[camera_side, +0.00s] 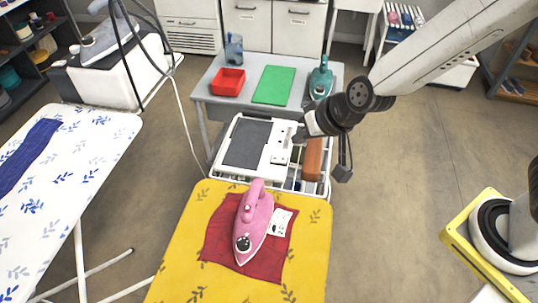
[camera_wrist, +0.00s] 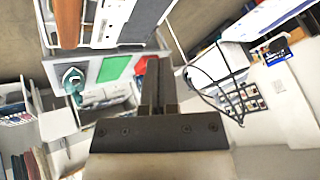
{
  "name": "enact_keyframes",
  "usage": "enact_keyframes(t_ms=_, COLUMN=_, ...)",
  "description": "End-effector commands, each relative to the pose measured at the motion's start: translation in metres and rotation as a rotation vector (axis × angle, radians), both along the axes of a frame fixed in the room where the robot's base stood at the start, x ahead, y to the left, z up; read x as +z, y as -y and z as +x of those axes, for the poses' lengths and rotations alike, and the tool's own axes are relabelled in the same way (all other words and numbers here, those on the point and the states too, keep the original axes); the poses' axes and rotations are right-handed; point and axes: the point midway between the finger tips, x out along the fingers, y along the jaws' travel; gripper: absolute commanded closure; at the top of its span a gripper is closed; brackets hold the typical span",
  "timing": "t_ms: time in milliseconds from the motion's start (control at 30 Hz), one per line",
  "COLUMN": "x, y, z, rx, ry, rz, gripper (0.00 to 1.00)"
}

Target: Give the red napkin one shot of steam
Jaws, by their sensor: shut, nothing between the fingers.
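The red napkin (camera_side: 218,243) lies spread on the yellow ironing board (camera_side: 185,272) in the side view. A pink iron (camera_side: 255,222) rests on the napkin and covers its middle. A small white card (camera_side: 279,222) with dark marks lies beside the iron, over the napkin. My gripper (camera_side: 298,136) is above the white rack behind the board, apart from the iron and napkin. In the wrist view my gripper's fingers (camera_wrist: 158,85) are together with nothing between them. The napkin and pink iron are not visible in that view.
Behind the board, a white rack (camera_side: 238,178) carries a grey-topped panel and a brown block (camera_side: 313,158). A grey table (camera_side: 210,92) holds a red tray (camera_side: 228,81), green mat (camera_side: 274,85) and teal iron (camera_side: 321,79). A white patterned board (camera_side: 95,150) stands left.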

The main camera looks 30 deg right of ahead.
Motion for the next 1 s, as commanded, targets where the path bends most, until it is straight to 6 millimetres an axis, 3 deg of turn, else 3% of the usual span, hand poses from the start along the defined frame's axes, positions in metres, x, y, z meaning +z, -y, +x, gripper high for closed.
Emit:
enact_keyframes(t_ms=200, x=0.002, y=-0.055, z=0.002, rx=-0.058, ry=0.058, rz=0.081, gripper=1.00)
enact_keyframes(t_ms=500, x=0.002, y=-0.114, z=-0.010, rx=-0.153, ry=0.111, rz=0.161, gripper=1.00)
enact_keyframes(t_ms=700, x=0.001, y=-0.133, z=-0.018, rx=-0.194, ry=0.125, rz=0.183, gripper=1.00)
enact_keyframes(t_ms=1000, x=0.001, y=-0.136, z=-0.020, rx=-0.207, ry=0.128, rz=0.188, gripper=1.00)
